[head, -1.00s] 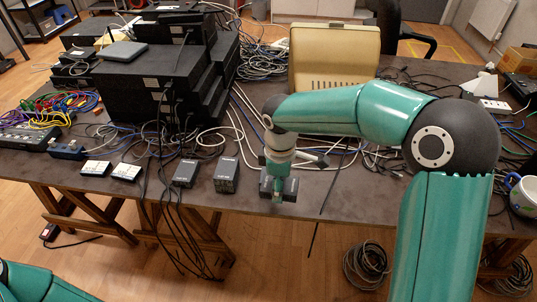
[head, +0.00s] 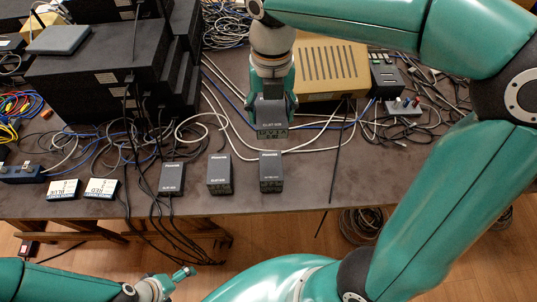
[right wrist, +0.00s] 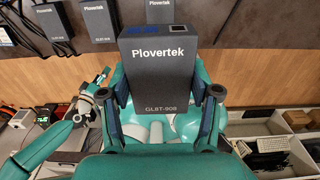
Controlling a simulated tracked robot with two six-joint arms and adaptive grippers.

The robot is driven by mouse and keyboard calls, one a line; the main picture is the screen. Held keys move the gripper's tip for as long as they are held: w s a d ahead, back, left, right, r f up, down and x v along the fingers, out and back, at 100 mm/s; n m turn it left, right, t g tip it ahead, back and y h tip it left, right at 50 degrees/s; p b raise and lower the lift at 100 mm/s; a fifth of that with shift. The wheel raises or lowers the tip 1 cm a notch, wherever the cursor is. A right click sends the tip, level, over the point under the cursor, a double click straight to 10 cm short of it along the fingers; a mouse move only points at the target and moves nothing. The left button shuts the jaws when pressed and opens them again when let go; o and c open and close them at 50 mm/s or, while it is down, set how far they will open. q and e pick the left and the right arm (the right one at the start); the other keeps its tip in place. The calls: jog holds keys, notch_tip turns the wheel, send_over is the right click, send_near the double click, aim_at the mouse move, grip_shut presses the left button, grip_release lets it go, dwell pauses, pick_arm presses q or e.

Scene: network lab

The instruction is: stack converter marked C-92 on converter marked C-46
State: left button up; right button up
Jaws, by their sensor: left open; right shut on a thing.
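My right gripper (head: 271,108) is shut on a dark grey converter (head: 272,131) and holds it near the computer case. In the right wrist view this converter (right wrist: 150,70) sits between the fingers of my right gripper (right wrist: 165,112) and reads Plovertek, with smaller print below. Three similar dark converters stand in a row near the table's front edge: a left one (head: 172,178), a middle one (head: 219,174) and a right one (head: 271,171). I cannot read C-92 or C-46 on any of them. My left gripper (head: 182,274) is open and empty, below the table's front edge.
Two white-labelled boxes (head: 101,188) lie left of the row. A black equipment stack (head: 85,85) fills the table's left. A beige case (head: 330,70) stands behind the held converter. Loose cables cross the table. Bare table (head: 315,185) shows right of the row.

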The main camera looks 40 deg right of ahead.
jog(key=b, duration=0.1)
send_over(271, 166)
notch_tip(271, 166, down, 14)
jog(key=shift+w+r, duration=0.15)
jog(key=shift+r, duration=0.1)
jog(key=shift+f+b, duration=0.45)
jog(key=shift+f, duration=1.65)
jog(key=o, duration=1.4)
jog(key=shift+f, duration=0.1)
notch_tip(271, 166, up, 12)
jog(key=shift+r+p, duration=0.15)
jog(key=shift+p, duration=0.6)
